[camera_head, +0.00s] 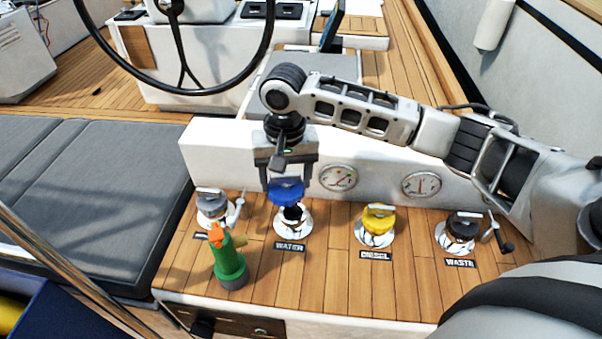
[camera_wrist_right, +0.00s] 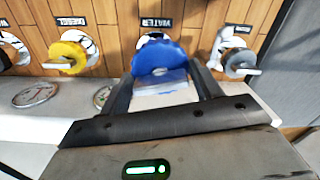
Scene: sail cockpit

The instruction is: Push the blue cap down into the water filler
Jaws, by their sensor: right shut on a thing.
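The blue cap (camera_head: 287,190) is between the fingers of my right gripper (camera_head: 287,180), which is shut on it. The cap also shows in the right wrist view (camera_wrist_right: 160,60), between the two fingers (camera_wrist_right: 158,85). The water filler (camera_head: 293,218) is a pale round fitting with a dark open hole, behind the WATER label (camera_head: 289,246). In the head view the cap appears just above and behind the hole, apart from it as far as I can tell. In the wrist view the cap hides most of the filler. My left gripper is not in view.
A green bottle with an orange nozzle (camera_head: 229,265) stands front left of the filler. The grey-capped filler (camera_head: 212,205) is at left; yellow diesel cap (camera_head: 378,218) and black waste cap (camera_head: 463,226) are at right. A white panel with gauges (camera_head: 338,178) rises behind.

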